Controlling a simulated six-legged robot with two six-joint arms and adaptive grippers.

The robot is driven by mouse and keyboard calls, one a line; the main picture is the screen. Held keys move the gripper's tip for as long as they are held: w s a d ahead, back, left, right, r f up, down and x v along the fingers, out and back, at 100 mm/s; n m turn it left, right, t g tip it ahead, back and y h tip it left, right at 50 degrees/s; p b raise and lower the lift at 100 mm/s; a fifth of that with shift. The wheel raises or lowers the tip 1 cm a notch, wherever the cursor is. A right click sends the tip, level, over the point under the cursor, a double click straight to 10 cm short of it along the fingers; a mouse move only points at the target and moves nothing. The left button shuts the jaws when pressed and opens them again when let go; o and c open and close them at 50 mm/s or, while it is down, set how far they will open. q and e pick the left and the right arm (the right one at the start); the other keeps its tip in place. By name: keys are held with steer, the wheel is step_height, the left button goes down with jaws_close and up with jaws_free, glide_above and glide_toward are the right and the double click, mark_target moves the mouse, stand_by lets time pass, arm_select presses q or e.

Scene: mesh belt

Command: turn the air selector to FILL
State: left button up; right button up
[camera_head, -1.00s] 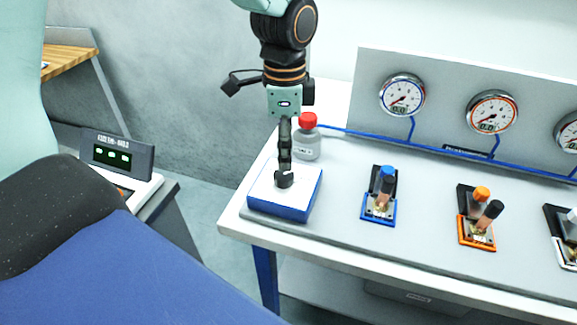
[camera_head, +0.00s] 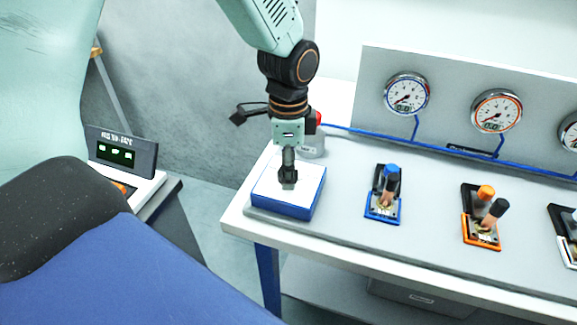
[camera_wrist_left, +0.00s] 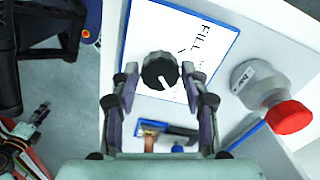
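The air selector is a white-topped blue box (camera_head: 305,195) on the left end of the bench. In the left wrist view its round black knob (camera_wrist_left: 160,70) has a white pointer line, aimed to the lower right. The word FILL is printed on the white plate (camera_wrist_left: 185,30), above and right of the knob; the other lettering is partly hidden. My left gripper (camera_head: 288,178) points down over the box. In the wrist view its fingers (camera_wrist_left: 163,98) are apart, one on each side of the knob; contact cannot be told. Dark jointed parts at lower left there look like my right gripper (camera_wrist_left: 25,130).
A blue valve (camera_head: 384,195) and an orange valve (camera_head: 482,215) stand to the right, below gauges (camera_head: 407,94) on a panel. A console with a green display (camera_head: 115,153) is at left.

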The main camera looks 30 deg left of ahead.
arm_select(q)
steer(key=shift+w, duration=0.1)
steer(key=shift+c, duration=0.6)
steer(key=c, duration=0.6)
steer(key=shift+r+n+p, duration=0.2)
steer(key=shift+n+p, duration=0.7)
steer(key=shift+p, duration=0.3)
steer(key=n+p, duration=0.6)
steer(key=n, duration=0.1)
steer(key=n+p, duration=0.2)
steer(key=n, duration=0.1)
steer(key=shift+w+a+n, duration=0.15)
steer(key=shift+n, duration=0.25)
steer(key=n+p, duration=0.2)
steer(key=n, duration=0.3)
steer(key=shift+n, duration=0.3)
